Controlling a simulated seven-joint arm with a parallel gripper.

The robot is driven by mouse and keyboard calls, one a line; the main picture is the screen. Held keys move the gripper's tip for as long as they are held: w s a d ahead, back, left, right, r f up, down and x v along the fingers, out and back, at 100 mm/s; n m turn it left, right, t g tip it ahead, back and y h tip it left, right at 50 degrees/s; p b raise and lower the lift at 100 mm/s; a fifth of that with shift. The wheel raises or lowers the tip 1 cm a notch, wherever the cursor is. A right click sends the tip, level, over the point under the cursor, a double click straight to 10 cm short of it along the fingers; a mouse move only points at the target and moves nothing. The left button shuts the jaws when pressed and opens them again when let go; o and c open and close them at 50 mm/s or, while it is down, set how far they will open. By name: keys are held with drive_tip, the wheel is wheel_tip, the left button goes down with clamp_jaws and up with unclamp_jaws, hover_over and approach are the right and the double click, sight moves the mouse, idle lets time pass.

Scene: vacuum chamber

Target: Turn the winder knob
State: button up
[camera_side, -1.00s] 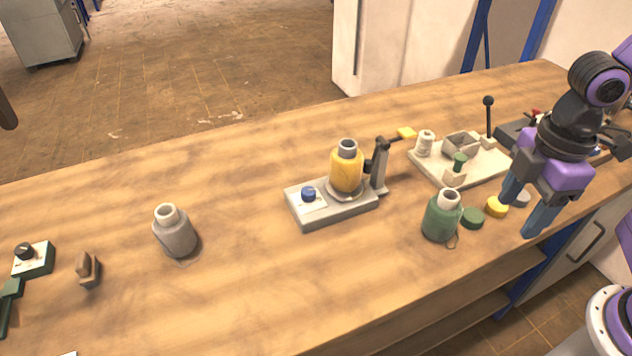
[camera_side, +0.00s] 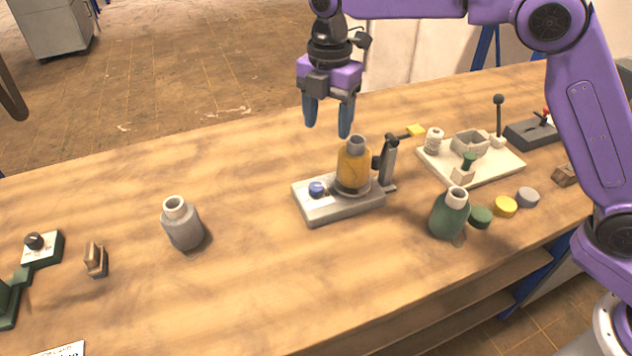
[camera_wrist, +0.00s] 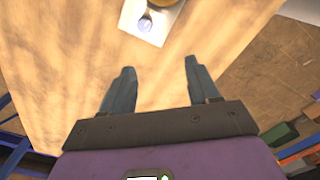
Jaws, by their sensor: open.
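A blue knob (camera_side: 316,189) sits on the left end of a grey device (camera_side: 340,211), which looks like the winder. A yellow bottle (camera_side: 353,168) stands upright on a round plate beside the knob. A dark post with a yellow-tipped lever (camera_side: 388,158) rises at its right end. My gripper (camera_side: 328,128) is open and empty, fingers pointing down, in the air above and behind the device, clear of the knob. In the wrist view, the knob (camera_wrist: 145,24) shows at the top edge, beyond my open fingers (camera_wrist: 160,68).
A grey bottle (camera_side: 182,225) stands left of the device and a green bottle (camera_side: 449,213) to its right, near several round caps. A pale tray (camera_side: 495,168) with a spool lies further right. At far left is a box with a black knob (camera_side: 34,241). Bare wood lies between.

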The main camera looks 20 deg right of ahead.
sight(316, 186)
drive_tip(key=shift+n, duration=0.9)
drive_tip(key=w+f, duration=0.1)
drive_tip(key=f, duration=0.5)
drive_tip(key=w+f, duration=0.1)
drive_tip(key=f, duration=0.5)
drive_tip(key=w+f, duration=0.1)
drive_tip(key=f, duration=0.5)
drive_tip(key=shift+w+a+f, duration=0.2)
drive_tip(key=shift+a, duration=0.2)
drive_tip(key=c, duration=1)
drive_tip(key=shift+c, duration=0.2)
